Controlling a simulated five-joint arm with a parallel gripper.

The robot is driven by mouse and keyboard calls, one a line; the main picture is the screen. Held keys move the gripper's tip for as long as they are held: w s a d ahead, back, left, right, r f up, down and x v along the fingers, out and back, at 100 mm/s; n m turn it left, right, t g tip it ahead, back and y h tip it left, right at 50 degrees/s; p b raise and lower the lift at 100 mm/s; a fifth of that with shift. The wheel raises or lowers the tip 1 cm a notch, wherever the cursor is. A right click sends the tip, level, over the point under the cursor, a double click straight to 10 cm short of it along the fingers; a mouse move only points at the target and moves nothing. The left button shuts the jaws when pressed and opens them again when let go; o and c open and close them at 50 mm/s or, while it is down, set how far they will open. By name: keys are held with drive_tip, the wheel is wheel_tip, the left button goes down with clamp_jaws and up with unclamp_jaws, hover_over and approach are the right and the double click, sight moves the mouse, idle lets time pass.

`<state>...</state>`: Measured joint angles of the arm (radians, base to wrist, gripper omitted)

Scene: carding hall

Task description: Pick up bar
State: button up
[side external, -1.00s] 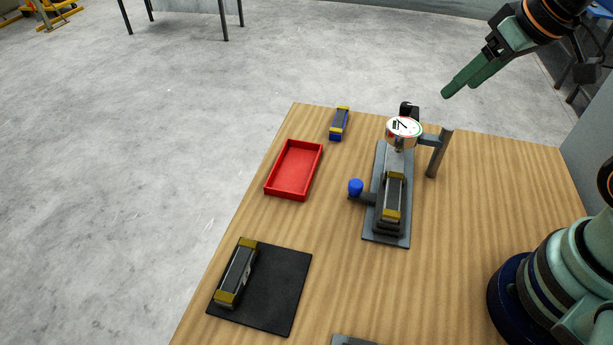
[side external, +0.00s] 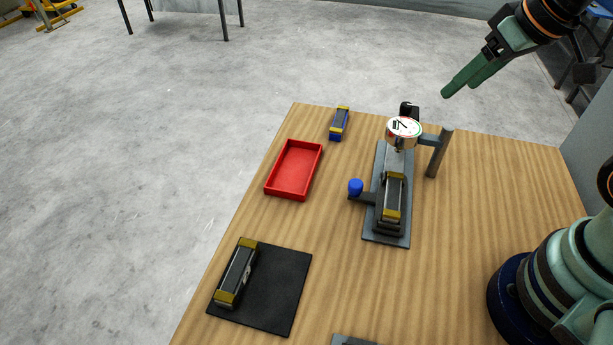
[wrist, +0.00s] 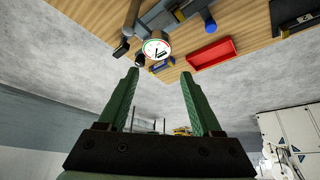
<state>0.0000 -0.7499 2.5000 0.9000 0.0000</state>
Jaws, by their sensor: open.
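Three dark bars with yellow ends show in the side external view. One bar (side external: 237,275) lies on the left part of a black mat (side external: 281,292) at the front left. Another bar (side external: 393,198) lies in a grey fixture below a round dial gauge (side external: 403,127). A smaller bar with blue sides (side external: 339,124) lies near the table's back edge; it also shows in the wrist view (wrist: 163,65). My gripper (side external: 455,88) is open and empty, raised above and behind the gauge. Its two green fingers stand apart in the wrist view (wrist: 160,76).
An empty red tray (side external: 291,171) stands left of the fixture. A blue knob (side external: 356,187) sticks out from the fixture's left side, and a grey post (side external: 439,154) stands at its right. Wooden table surface (side external: 335,260) is clear between mat and fixture.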

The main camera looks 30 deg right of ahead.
drive_tip(key=shift+o, duration=0.5)
drive_tip(key=m+g, duration=0.6)
drive_tip(key=m, duration=0.3)
hover_over(394, 193)
drive_tip(key=f, duration=1.7)
drive_tip(key=shift+w, duration=0.25)
drive_tip(key=f, duration=0.4)
drive_tip(key=shift+s, duration=0.25)
drive_tip(key=shift+f, duration=0.45)
clamp_jaws()
